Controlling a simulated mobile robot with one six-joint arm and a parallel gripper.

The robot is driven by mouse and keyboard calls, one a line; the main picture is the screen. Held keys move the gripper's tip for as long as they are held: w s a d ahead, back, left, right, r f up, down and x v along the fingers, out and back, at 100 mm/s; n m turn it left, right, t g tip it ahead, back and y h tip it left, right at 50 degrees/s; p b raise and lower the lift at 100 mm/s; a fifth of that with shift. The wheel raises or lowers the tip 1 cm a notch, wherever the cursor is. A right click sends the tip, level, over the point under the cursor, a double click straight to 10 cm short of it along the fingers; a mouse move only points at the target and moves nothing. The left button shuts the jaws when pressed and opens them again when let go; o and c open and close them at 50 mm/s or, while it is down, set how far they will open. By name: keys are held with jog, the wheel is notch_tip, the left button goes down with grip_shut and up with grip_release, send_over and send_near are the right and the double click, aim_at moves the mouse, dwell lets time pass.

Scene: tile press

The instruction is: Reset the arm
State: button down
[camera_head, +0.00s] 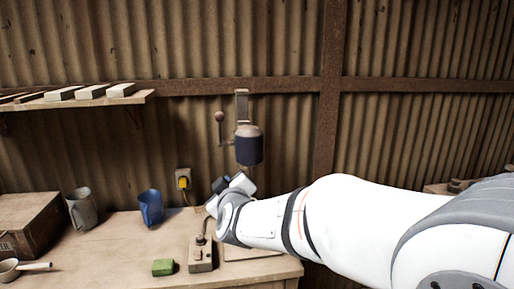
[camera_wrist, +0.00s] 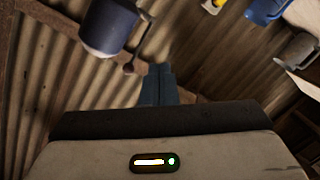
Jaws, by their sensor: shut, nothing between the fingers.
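My arm reaches in from the right in the head view. My gripper (camera_head: 222,185) is above the workbench, in front of the wall and below the wall-mounted device with a dark blue lower part (camera_head: 249,150). In the wrist view, the fingers of my gripper (camera_wrist: 158,84) are together with nothing between them. The device (camera_wrist: 108,28) shows at the top left there, with its round lever knob (camera_wrist: 129,68) close to the fingertips in the picture; I cannot tell the gap. My arm hides part of the bench's right side.
The workbench (camera_head: 115,255) holds a wooden crate (camera_head: 30,222), grey mug (camera_head: 82,210), blue jug (camera_head: 151,208), green block (camera_head: 163,267), scoop (camera_head: 12,268) and a small box with a lever (camera_head: 201,256). A yellow plug (camera_head: 184,182) is on the wall. A shelf (camera_head: 140,98) carries several pale blocks.

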jog(key=s+d+f+m+g+h, duration=0.2)
jog(key=s+d+f+m+g, duration=0.3)
jog(key=s+d, duration=0.6)
jog(key=s+d+f+m+g+h, duration=0.1)
jog(key=s+d+f+m+g, duration=0.4)
jog(key=s, duration=1.1)
jog(key=d+f+g, duration=0.3)
jog(key=d+f, duration=0.1)
jog(key=d, duration=0.2)
jog(key=shift+s+d+h, duration=0.25)
jog(key=shift+s+h, duration=0.1)
jog(key=shift+h, duration=0.05)
jog(key=shift+f, duration=0.1)
